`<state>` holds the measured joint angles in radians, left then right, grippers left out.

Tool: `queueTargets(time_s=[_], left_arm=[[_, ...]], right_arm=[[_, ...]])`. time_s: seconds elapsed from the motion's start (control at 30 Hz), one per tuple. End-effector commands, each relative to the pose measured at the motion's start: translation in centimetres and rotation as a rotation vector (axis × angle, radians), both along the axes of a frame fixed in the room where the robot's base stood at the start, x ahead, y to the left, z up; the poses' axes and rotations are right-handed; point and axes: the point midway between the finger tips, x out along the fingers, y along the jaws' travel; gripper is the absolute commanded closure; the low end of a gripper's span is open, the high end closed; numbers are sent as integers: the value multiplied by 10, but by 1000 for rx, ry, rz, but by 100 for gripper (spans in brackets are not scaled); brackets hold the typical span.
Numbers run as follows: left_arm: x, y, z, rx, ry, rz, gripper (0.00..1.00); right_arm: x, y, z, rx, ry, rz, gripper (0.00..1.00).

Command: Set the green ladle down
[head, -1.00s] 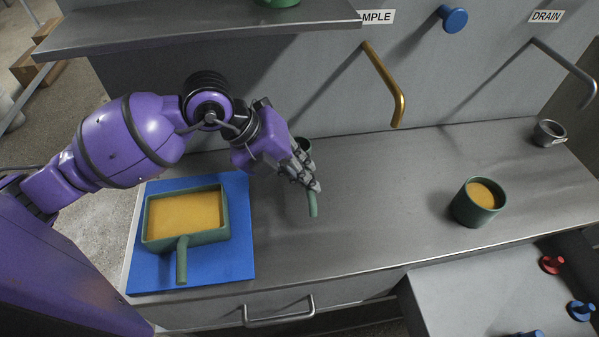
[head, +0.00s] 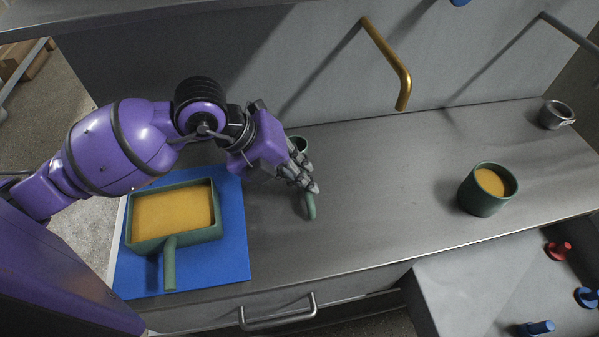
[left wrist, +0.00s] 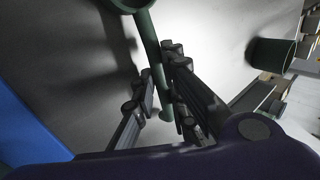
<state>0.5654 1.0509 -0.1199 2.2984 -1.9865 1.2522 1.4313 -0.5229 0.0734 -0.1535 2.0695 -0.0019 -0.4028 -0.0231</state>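My left gripper (head: 312,188) is low over the middle of the counter (head: 380,190), with its fingers on the handle of the green ladle (head: 310,207). In the left wrist view the ladle handle (left wrist: 147,38) runs between the fingers (left wrist: 160,75) and its free end shows past them. The ladle's round cup (left wrist: 130,3) is cut off at the top edge there. In the head view the cup is mostly hidden behind the gripper. I cannot tell whether the ladle touches the counter. My right gripper is not in view.
A green rectangular pan (head: 200,238) of orange liquid stands on a blue mat (head: 225,268) at the left. A green cup (head: 487,204) of orange liquid stands at the right. A small grey cup (head: 555,114) is at the back right. A brass pipe (head: 388,60) overhangs the counter.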

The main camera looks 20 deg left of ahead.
Motion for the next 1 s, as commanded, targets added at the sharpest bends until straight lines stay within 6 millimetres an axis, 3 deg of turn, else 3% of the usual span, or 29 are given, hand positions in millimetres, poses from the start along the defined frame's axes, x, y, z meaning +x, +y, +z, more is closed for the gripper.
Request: queueTargets(time_s=[0.13, 0.47, 1.0], left_arm=[[0, 0, 0, 1, 1, 0, 70], [0, 0, 4, 2, -2, 0, 70], [-23, 35, 63, 2, 0, 1, 70]], right_arm=[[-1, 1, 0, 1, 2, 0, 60], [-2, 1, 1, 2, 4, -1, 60], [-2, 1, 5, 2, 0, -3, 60]])
